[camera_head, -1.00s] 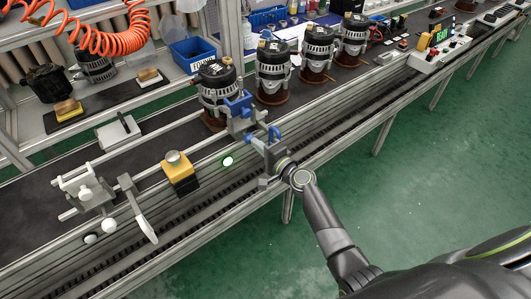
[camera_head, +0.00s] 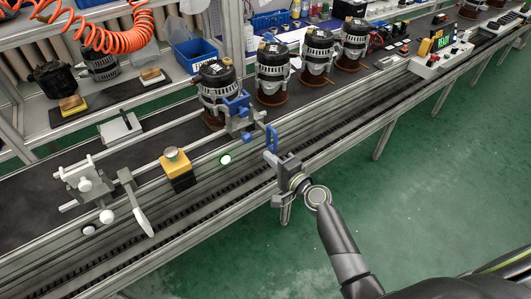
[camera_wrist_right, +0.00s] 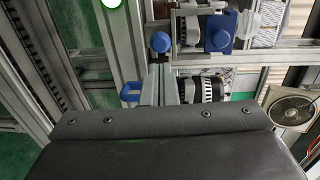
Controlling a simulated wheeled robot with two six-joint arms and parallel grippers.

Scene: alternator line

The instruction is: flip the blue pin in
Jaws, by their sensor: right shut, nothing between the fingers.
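A blue loop-shaped piece (camera_head: 272,138), which may be the blue pin, stands upright near the front edge of the line. It also shows in the right wrist view (camera_wrist_right: 130,91), left of my grey fingers. Left of it in the head view is a blue clamp block (camera_head: 237,104) on a grey bracket, in front of an alternator (camera_head: 217,82). Blue round knobs (camera_wrist_right: 160,42) show in the wrist view. My right gripper (camera_head: 271,157) is shut and empty, just below the blue loop; I cannot tell whether they touch. My left gripper is out of view.
A lit green-white button (camera_head: 225,159) and a yellow-black box with a round knob (camera_head: 176,168) sit along the front rail. A grey fixture with white knobs (camera_head: 96,188) stands at the left. Several alternators stand behind. The green floor (camera_head: 420,200) is clear.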

